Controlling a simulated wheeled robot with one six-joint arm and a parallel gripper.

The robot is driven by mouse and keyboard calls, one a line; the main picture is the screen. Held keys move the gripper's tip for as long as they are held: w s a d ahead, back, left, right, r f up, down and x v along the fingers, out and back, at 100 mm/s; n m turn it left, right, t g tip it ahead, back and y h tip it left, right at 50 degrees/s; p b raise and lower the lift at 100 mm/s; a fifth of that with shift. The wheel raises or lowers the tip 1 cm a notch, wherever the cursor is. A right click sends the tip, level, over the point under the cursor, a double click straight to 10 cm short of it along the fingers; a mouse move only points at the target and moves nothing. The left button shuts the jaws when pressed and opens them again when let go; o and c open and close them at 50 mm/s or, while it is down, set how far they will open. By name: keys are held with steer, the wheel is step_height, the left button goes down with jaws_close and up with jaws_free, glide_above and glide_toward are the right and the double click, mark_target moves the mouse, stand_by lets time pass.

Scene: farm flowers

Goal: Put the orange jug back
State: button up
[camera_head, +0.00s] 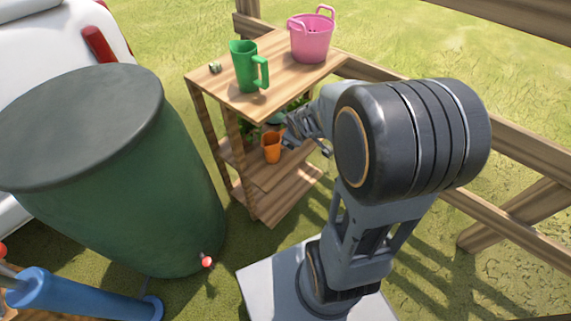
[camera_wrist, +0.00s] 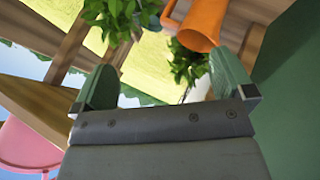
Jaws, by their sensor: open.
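The orange jug (camera_head: 271,147) stands on the middle shelf of the wooden shelf unit (camera_head: 225,89), below its top. In the wrist view the orange jug (camera_wrist: 203,25) shows at the top edge, beyond the fingertips and nearer the right finger, partly cut off by the frame. My gripper (camera_head: 283,124) is by the shelf, close above and right of the jug. In the wrist view my gripper (camera_wrist: 163,68) has its two green fingers wide apart with nothing held between them. The head view shows the fingers only small and partly hidden.
A green jug (camera_head: 246,67) and a pink bucket (camera_head: 311,36) stand on the unit's top. Leafy plants (camera_wrist: 188,62) are beside the orange jug. A large green barrel (camera_head: 125,190) stands left of the unit; a wooden fence (camera_head: 520,145) runs to the right.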

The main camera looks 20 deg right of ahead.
steer(key=s+a+r+m+g+y, duration=0.1)
steer(key=s+a+r+m+g, duration=0.1)
steer(key=s+a, duration=0.3)
steer(key=s+a+r+m+g+y, duration=0.1)
steer(key=s+a+r+m+g, duration=0.1)
steer(key=s+a+m, duration=0.3)
steer(key=s+r, duration=0.1)
steer(key=s, duration=0.3)
steer(key=shift+s+g, duration=0.2)
steer(key=shift+g, duration=0.1)
steer(key=shift+r, duration=0.1)
